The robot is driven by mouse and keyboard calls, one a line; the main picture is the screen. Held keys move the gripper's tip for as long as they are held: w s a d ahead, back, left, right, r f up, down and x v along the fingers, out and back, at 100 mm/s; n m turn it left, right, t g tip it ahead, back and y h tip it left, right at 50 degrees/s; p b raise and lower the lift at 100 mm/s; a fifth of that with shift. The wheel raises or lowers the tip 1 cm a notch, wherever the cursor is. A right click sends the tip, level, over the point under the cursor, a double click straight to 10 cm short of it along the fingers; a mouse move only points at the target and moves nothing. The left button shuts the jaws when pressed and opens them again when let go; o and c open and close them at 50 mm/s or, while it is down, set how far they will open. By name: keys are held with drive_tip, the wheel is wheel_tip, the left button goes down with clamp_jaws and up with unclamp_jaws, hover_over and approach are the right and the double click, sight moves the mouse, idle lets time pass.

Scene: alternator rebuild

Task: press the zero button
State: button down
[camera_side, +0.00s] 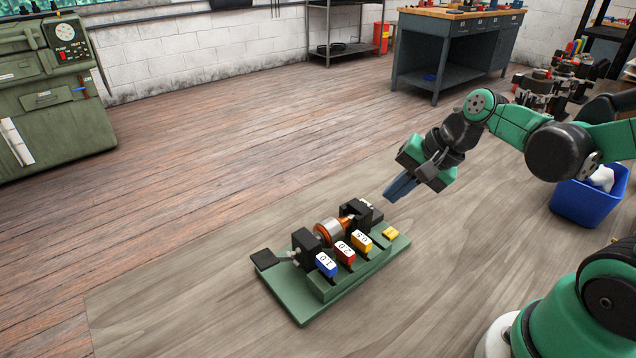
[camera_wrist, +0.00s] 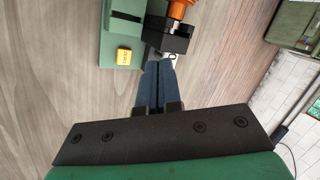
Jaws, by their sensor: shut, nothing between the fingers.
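The zero button is a small yellow block (camera_side: 390,233) near the right end of a green base plate (camera_side: 315,309). In the wrist view the yellow button (camera_wrist: 124,55) carries small dark lettering and lies left of the fingertips. My gripper (camera_side: 388,198) is shut and empty, its blue-grey fingers pointing down and left above the plate's right end. In the wrist view the fingers of my gripper (camera_wrist: 159,63) lie together beside a black block. My gripper appears apart from the button.
The plate carries a copper-wound rotor (camera_side: 328,233) between black supports, and blue (camera_side: 326,266), red (camera_side: 345,254) and yellow (camera_side: 362,241) numbered blocks in front. A blue bin (camera_side: 585,203) stands at the right.

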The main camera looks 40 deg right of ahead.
drive_tip(key=a+r+n+h, duration=0.1)
drive_tip(key=n, duration=0.3)
drive_tip(key=a+r+n+t+h, duration=0.1)
drive_tip(key=n, duration=0.3)
drive_tip(key=s+a+r+n, duration=0.1)
drive_tip(key=n, duration=0.3)
drive_tip(key=shift+s+r+t+h, duration=0.1)
drive_tip(key=shift+r+t+h, duration=0.3)
drive_tip(key=shift+n, duration=0.3)
wheel_tip(320, 180, up, 2)
drive_tip(key=n+g, duration=0.7)
drive_tip(key=n, duration=1.1)
hover_over(390, 232)
drive_tip(key=shift+r, duration=0.15)
wheel_tip(390, 232, down, 14)
